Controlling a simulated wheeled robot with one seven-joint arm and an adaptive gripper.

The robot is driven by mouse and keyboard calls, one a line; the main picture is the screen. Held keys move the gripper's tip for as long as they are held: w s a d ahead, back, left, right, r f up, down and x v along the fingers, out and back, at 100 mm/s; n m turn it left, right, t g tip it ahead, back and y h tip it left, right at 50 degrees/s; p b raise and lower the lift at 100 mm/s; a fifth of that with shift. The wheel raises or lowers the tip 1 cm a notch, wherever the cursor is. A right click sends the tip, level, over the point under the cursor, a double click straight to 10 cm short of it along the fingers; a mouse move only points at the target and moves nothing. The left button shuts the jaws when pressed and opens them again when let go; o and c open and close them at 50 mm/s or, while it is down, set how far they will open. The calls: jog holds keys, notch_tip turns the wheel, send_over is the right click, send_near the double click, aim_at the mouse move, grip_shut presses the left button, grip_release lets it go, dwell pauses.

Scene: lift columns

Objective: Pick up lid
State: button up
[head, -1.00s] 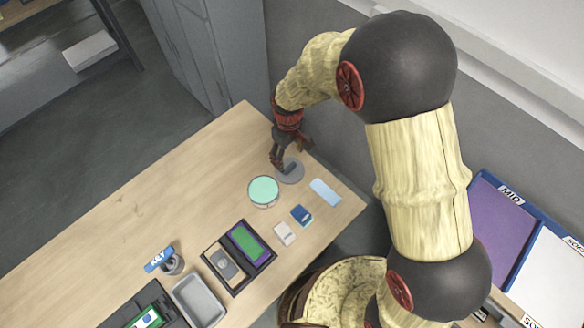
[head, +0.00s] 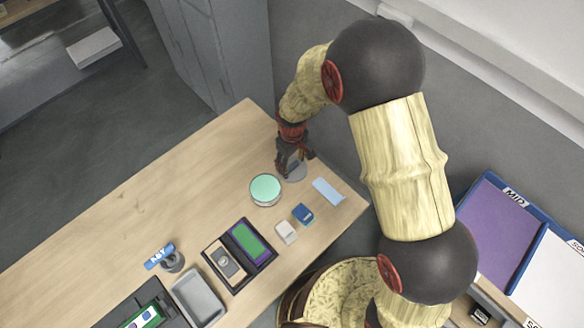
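A grey round disc with a raised part, which looks like the lid (head: 297,174), lies flat on the wooden table near its far right edge. My gripper (head: 294,164) is right over it, pointing down, with its fingers spread apart and partly covering the disc. I cannot tell whether the fingers touch its raised part. A round container with a teal top (head: 265,188) stands just left of and nearer than the disc.
A light blue card (head: 328,191), a blue box (head: 303,214) and a white block (head: 286,232) lie nearby. The table's left part is clear.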

jog(key=c, duration=0.9)
jog(key=shift+c, duration=0.2)
